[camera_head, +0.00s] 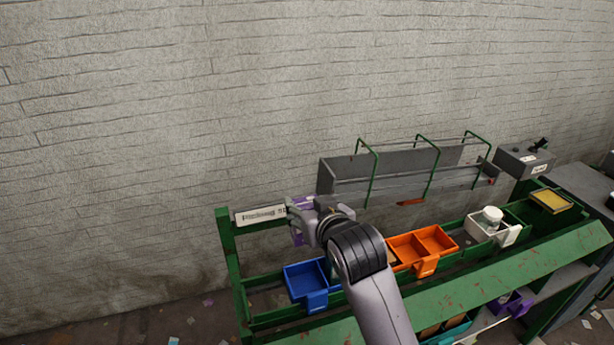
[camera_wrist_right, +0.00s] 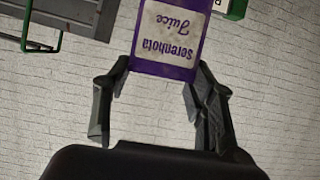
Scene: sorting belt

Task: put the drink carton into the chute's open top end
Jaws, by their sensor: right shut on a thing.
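The drink carton (camera_wrist_right: 170,35) is purple with a cream label reading "Serenhota Juice", upside down in the right wrist view. My right gripper (camera_wrist_right: 164,70) is shut on it, with one dark finger on each side. In the head view the right gripper (camera_head: 306,216) is left of the chute, and only purple bits of the carton (camera_head: 297,238) show around it. The chute (camera_head: 390,172) is a grey trough with green hoops over it. Its near left end is partly behind the gripper; I cannot tell how far apart they are. My left gripper is out of view.
Below stands a green frame (camera_head: 234,262) with a white sign (camera_head: 259,215). It carries a blue bin (camera_head: 302,284), an orange bin (camera_head: 424,266) and a white bin (camera_head: 508,236). A grey control box (camera_head: 524,162) stands right of the chute. A brick wall rises behind.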

